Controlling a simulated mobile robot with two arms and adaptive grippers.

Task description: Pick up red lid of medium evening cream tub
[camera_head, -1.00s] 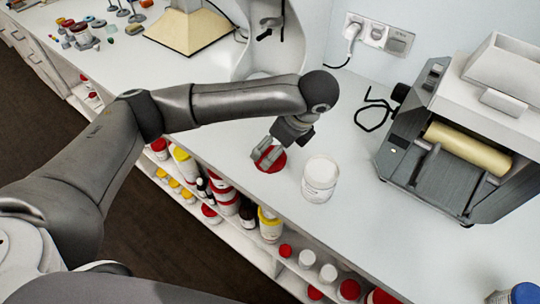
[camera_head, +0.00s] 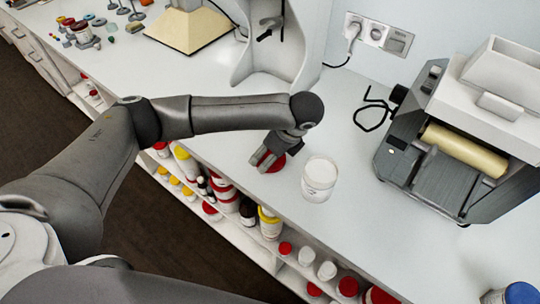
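The red lid (camera_head: 279,165) lies on the white worktop, partly hidden under my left gripper (camera_head: 262,163). The gripper points down, with its fingertips over or at the lid's left part. Its fingers look spread apart, but I cannot tell if they touch the lid. The white tub (camera_head: 319,178) stands upright and uncovered just right of the lid. Its label is too small to read. My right gripper does not show.
A mill with a tan roller (camera_head: 465,152) stands at the right, with a black cable beside it. Shelves of tubs and bottles (camera_head: 270,223) run below the worktop's front edge. A blue-lidded tub (camera_head: 522,293) is at the bottom right. Worktop between tub and mill is clear.

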